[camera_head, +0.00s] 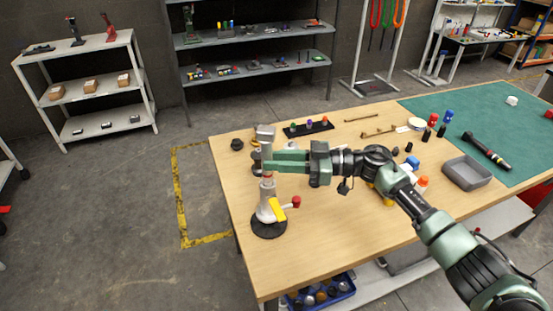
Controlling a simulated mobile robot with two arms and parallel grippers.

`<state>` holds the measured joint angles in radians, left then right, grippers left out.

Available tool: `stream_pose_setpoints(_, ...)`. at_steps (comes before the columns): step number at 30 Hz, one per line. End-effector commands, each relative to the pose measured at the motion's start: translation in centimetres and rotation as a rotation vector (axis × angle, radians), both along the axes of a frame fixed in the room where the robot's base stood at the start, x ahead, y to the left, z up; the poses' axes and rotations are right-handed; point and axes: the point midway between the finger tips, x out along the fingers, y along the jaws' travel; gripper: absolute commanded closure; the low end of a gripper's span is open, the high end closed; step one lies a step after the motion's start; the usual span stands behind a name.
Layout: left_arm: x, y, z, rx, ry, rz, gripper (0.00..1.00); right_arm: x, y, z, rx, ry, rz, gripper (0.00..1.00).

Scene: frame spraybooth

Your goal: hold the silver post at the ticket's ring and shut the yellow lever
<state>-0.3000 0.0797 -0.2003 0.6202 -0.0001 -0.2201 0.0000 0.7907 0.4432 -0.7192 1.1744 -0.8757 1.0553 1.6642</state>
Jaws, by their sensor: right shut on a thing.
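The silver post (266,191) stands upright on a round black base (268,229) near the table's left edge. A small reddish mark circles it just below my fingers; I cannot tell whether this is the ticket's ring. The yellow lever (278,211) is low on the post, slanting down to the right. A red knob (296,202) sticks out beside it. My right gripper (268,161) reaches in from the right and is shut on the silver post at its upper part, its fingers hiding that stretch. My left gripper is not in view.
The wooden table (330,215) is clear right of the post's base. A black rack with coloured pieces (308,129) lies behind my gripper. Small bottles, a grey tray (466,173) and a dark tool (486,151) on a green mat (480,115) are to the right.

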Motion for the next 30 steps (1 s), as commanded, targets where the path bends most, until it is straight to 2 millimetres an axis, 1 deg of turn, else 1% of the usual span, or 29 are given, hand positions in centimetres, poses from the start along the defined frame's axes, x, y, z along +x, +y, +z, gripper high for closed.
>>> stream_pose_setpoints(30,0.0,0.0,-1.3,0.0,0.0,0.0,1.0,0.0,0.1,-2.2,0.002,0.001,0.001,1.0)
